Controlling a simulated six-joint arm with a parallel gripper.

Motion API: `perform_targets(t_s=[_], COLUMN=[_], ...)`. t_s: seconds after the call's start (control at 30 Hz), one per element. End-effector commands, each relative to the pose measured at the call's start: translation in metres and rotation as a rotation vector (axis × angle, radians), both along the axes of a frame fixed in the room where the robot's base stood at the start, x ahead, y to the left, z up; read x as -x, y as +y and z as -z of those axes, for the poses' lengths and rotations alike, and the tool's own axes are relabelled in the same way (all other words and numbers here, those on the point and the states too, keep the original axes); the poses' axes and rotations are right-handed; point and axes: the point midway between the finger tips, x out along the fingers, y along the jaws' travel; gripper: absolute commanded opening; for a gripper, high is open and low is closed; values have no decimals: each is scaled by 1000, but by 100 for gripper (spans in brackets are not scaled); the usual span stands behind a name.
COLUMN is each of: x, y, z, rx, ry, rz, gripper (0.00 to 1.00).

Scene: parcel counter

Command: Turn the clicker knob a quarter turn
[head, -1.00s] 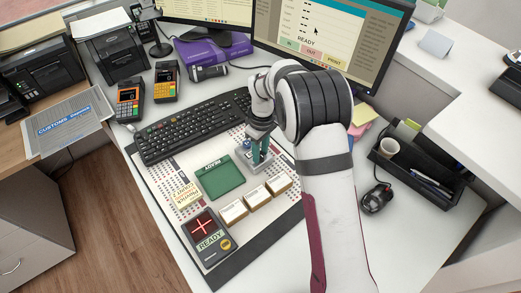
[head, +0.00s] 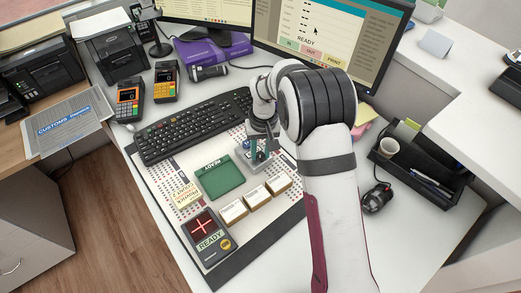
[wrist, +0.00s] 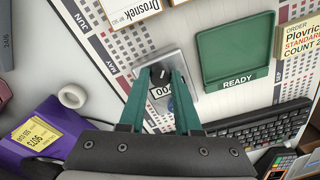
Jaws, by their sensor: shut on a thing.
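The clicker is a small grey metal box (head: 246,164) on the desk mat, right of the green tray in the head view. In the wrist view its plate (wrist: 182,58) lies at the centre, with a dark round knob (wrist: 160,77) and a white number window (wrist: 162,92) showing zeros. My gripper (wrist: 160,80) points down at the clicker, its two teal fingers one on each side of the knob and shut on it. In the head view my gripper (head: 260,150) covers much of the clicker top.
A green READY tray (head: 219,177) lies beside the clicker. The keyboard (head: 190,125) lies close behind. A tape roll (wrist: 72,96) lies near a purple packet (wrist: 40,135).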

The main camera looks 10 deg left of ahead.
Motion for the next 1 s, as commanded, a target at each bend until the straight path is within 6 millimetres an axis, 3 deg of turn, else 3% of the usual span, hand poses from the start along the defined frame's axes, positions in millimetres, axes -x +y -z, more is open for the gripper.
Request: perform_targets(t_s=[0.6,1.0], x=[1,1], y=[0,0], z=[0,0], rx=[0,0], ry=[0,-1], rz=[559,780], gripper=[0,0])
